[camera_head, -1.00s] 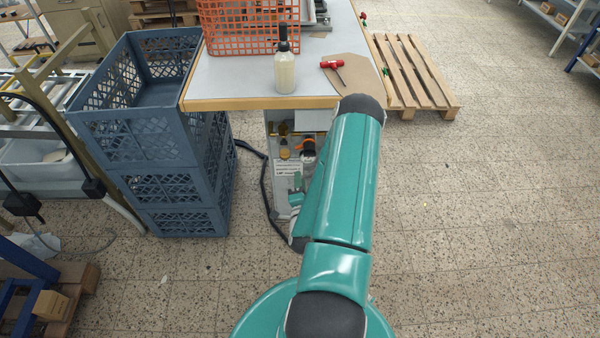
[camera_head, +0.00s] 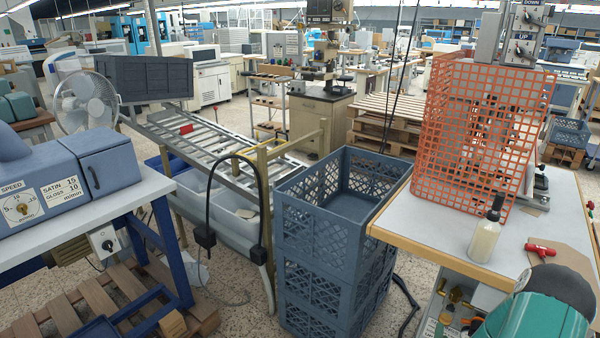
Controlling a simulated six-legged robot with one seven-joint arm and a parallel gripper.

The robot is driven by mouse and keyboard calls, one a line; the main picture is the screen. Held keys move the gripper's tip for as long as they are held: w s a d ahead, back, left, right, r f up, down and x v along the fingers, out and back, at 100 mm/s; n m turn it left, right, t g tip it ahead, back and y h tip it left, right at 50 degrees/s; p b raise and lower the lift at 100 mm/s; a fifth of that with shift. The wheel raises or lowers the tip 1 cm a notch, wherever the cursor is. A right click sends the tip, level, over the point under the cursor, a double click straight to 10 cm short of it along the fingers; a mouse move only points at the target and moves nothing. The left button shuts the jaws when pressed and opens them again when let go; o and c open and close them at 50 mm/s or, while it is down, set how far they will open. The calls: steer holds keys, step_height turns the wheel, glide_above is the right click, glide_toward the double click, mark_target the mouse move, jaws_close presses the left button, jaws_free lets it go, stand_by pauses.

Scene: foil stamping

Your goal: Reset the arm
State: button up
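My teal arm (camera_head: 535,315) shows only as a dark-capped joint and a teal link at the bottom right corner, in front of the table's edge. My gripper is not in view, so I cannot see whether it is open or holding anything.
A grey worktable (camera_head: 440,231) at right bears an orange mesh guard (camera_head: 430,165), a pump bottle (camera_head: 486,232) and a red-handled tool (camera_head: 540,249). Stacked blue crates (camera_head: 315,235) stand left of it. A roller conveyor (camera_head: 215,150) and a blue machine (camera_head: 60,185) are further left.

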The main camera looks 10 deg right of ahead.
steer(key=w+a+r+n+g+y, duration=0.1)
steer(key=w+a+r+n+y, duration=0.25)
steer(key=a+r+n, duration=0.55)
steer(key=w+a+r+n+g+y, duration=0.25)
steer(key=w+a+r, duration=0.35)
steer(key=r, duration=0.7)
steer(key=s+a+r+n+g+y, duration=0.1)
steer(key=s+a+r+n, duration=0.1)
steer(key=s+a+r, duration=0.2)
steer(key=s+a+r+n+g+y, duration=0.1)
steer(key=s+a+r+n+y, duration=0.1)
steer(key=s+a, duration=0.7)
steer(key=s+a+r+n+g+y, duration=0.1)
steer(key=s+a+r+n, duration=0.3)
steer(key=s, duration=0.5)
step_height(320, 180, up, 3)
steer(key=shift+s+a+g, duration=0.15)
steer(key=shift+a+g, duration=0.3)
steer(key=shift+a, duration=0.75)
steer(key=shift+d, duration=0.15)
